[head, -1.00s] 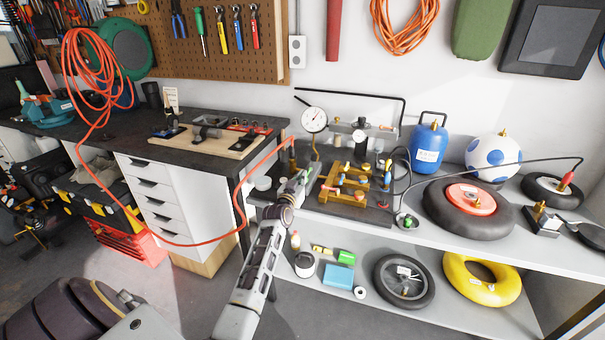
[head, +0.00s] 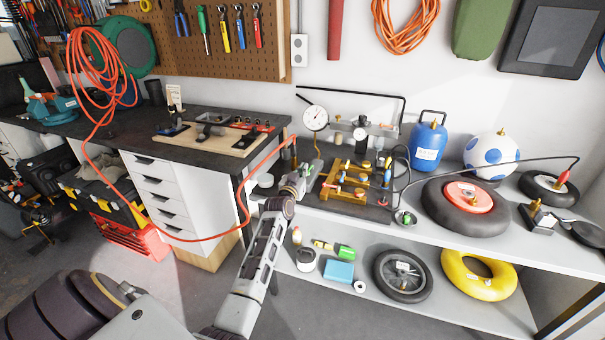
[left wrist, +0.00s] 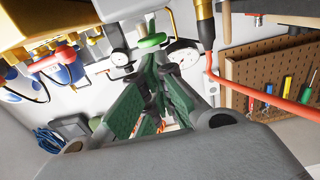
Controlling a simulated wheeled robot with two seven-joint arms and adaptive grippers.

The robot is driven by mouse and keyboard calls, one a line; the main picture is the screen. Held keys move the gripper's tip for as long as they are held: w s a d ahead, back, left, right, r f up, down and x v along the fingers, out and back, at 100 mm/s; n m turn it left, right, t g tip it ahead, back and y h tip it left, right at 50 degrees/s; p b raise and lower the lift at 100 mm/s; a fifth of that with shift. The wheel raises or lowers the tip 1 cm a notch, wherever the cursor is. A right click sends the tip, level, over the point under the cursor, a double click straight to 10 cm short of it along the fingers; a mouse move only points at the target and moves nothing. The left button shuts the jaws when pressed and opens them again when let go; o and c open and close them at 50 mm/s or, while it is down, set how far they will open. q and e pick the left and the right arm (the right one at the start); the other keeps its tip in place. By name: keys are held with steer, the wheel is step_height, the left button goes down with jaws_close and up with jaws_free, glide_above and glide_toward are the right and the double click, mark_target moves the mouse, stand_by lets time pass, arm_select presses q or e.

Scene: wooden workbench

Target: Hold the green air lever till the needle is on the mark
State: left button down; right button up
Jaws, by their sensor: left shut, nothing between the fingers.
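My left gripper (head: 306,172) is shut and empty, low in front of the pressure gauge and beside the left end of the brass valve block (head: 345,195). In the left wrist view its green-padded fingers (left wrist: 152,98) are together, pointing towards the green lever (left wrist: 153,40). The lever shows just beyond the fingertips; I cannot tell whether they touch it. In the head view the lever is not clear, probably behind the gripper. The white round gauge (head: 315,117) stands above; it also shows in the left wrist view (left wrist: 186,56). Its needle is too small to read against a mark. My right gripper is not in view.
An orange hose (head: 243,190) loops down left of my arm. A second small gauge (head: 360,133) sits behind the valve block. A blue tank (head: 428,146), a ball (head: 490,156) and a black tyre (head: 463,207) stand to the right. A yellow ring (head: 480,277) lies on the lower shelf.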

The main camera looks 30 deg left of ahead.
arm_select(q)
steer(key=r+v, duration=0.1)
steer(key=v, duration=0.9)
steer(key=shift+r+p, duration=0.2)
steer(key=shift+p, duration=0.2)
steer(key=shift+s, duration=0.15)
steer(key=shift+f, duration=0.1)
stand_by(1.4)
